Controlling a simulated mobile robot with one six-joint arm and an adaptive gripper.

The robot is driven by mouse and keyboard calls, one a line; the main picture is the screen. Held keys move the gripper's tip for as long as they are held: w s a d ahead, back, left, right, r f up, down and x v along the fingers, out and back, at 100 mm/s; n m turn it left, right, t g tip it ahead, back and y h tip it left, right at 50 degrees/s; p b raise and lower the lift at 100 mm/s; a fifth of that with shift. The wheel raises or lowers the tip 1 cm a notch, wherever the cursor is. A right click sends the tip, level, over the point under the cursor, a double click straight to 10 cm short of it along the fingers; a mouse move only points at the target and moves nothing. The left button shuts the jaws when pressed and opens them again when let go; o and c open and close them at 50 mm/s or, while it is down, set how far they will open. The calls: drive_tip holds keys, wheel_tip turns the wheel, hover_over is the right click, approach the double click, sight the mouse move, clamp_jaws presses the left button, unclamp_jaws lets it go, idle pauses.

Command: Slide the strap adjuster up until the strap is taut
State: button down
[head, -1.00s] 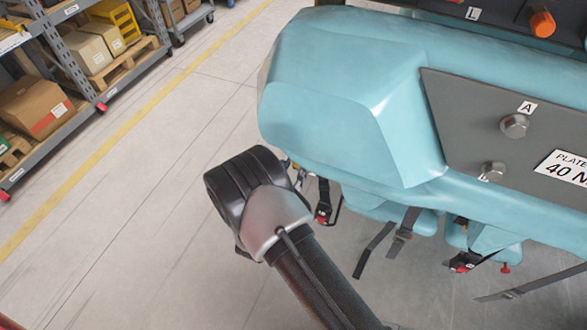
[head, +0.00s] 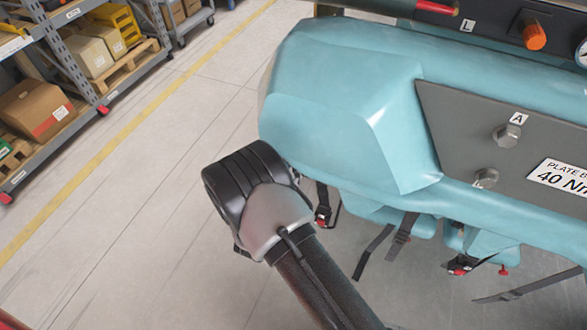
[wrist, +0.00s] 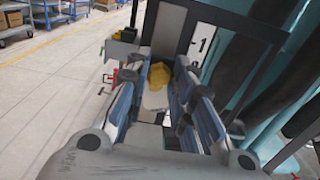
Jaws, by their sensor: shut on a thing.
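In the wrist view my gripper (wrist: 158,84) reaches away from the grey housing at the bottom. Its two blue-grey fingers close on a yellow piece (wrist: 158,75) at their far end. I cannot tell whether this piece is the strap adjuster, and no strap shows clearly beside it. In the head view my gripper is hidden behind my black wrist joint, left of the teal car body.
The teal car body (head: 330,110) fills the upper right, close to my arm. A grey plate (head: 460,140) with bolts is on it. Shelving with boxes (head: 35,107) stands at the left. The floor between is clear. A dark frame post (wrist: 182,25) rises beyond the fingers.

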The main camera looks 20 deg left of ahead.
drive_tip(key=c, duration=1.4)
unclamp_jaws()
drive_tip(key=shift+f, duration=0.1)
drive_tip(key=s, duration=1.2)
drive_tip(key=shift+a, duration=0.45)
drive_tip(key=shift+s, duration=0.1)
